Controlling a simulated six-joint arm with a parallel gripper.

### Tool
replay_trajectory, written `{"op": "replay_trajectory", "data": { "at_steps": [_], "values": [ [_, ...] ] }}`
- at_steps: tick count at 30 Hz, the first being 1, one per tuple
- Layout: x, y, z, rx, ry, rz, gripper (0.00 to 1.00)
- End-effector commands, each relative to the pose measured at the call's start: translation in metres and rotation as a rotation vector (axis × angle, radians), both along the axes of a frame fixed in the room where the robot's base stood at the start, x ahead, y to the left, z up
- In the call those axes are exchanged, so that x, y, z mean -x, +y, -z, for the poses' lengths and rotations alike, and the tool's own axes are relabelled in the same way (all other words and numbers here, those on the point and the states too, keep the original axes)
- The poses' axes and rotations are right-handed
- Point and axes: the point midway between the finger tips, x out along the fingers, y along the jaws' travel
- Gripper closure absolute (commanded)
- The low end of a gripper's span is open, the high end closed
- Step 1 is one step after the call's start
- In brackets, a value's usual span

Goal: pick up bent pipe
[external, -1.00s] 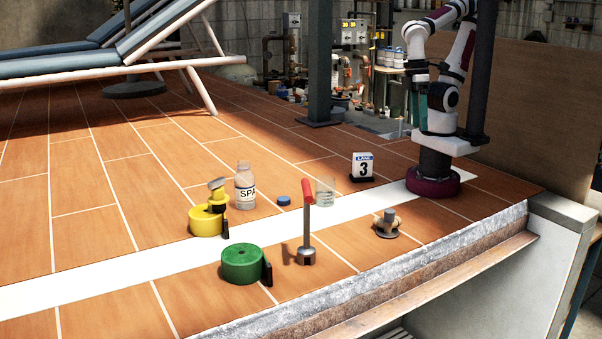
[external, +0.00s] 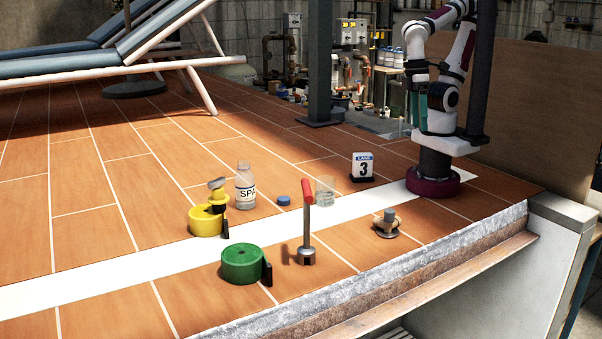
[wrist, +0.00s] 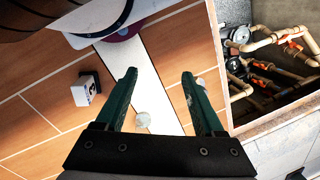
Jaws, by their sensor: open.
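No piece is plainly recognisable as a bent pipe. The likeliest candidate is a small beige fitting on a dark round base (external: 387,224), on the tiles towards the right, in the external view. My gripper (wrist: 159,74) is open and empty in the wrist view, its two green fingers apart. A pale round thing (wrist: 143,119) shows below and between the fingers. A small pale thing (wrist: 201,83), partly hidden by the right finger, may be the fitting. In the external view my arm is folded above its base, well clear of the objects.
Left of the fitting stand a red-handled tool (external: 307,220), a clear beaker (external: 325,190), a blue cap (external: 283,200), a white bottle (external: 245,187), and yellow (external: 206,221) and green (external: 242,264) rolls. A lane sign (external: 363,167) stands behind. The deck edge (external: 440,270) drops off in front.

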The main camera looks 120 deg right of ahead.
Motion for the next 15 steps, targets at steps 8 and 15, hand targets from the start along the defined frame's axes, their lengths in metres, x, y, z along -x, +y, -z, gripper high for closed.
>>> {"op": "replay_trajectory", "data": {
  "at_steps": [8, 15],
  "values": [
    [0.000, 0.000, 0.001, 0.011, 0.011, -0.027, 0.31],
    [-0.031, -0.006, 0.036, 0.426, 0.316, -0.993, 0.31]
  ]
}}
